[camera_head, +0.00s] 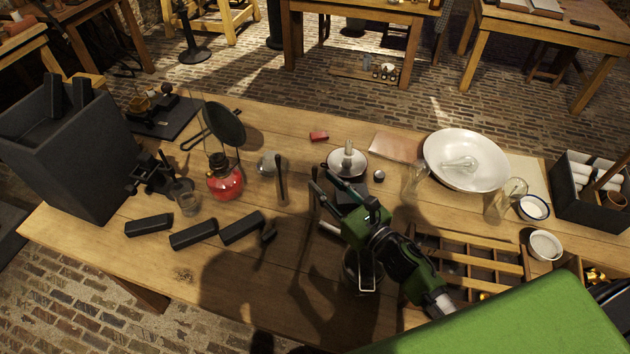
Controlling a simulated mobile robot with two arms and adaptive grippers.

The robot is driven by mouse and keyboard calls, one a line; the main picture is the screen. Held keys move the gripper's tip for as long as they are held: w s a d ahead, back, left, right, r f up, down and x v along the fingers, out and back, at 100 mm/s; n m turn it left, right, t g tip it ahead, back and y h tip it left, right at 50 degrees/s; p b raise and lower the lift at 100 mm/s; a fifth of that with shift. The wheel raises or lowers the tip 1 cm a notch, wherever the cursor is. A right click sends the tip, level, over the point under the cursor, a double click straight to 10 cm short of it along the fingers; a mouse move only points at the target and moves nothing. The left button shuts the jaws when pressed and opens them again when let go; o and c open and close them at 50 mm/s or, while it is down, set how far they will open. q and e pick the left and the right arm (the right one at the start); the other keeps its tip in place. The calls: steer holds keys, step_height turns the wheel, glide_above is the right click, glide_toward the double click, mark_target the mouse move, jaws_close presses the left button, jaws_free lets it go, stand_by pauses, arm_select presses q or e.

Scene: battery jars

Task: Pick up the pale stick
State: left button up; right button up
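A short pale stick (329,229) lies on the wooden table, partly hidden behind my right gripper, so its full length does not show. My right gripper (321,181), green and black, reaches in from the lower right. Its two dark fingers are apart and point up and left, with nothing visible held between them. In the picture the fingers lie above the pale stick; I cannot tell their height over the table. My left gripper is not in view.
A white bowl (437,158) with a glass bulb, glass jars and a divided wooden tray (452,257) stand on the right. A red lantern (225,182), dark blocks (193,236) and a large dark box (62,165) are on the left.

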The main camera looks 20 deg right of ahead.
mark_target(315, 179)
steer(key=p+x, duration=0.1)
steer(key=x, duration=0.3)
steer(key=shift+w+a, duration=0.1)
steer(key=shift+w, duration=0.1)
jaws_close()
steer(key=shift+r, duration=0.1)
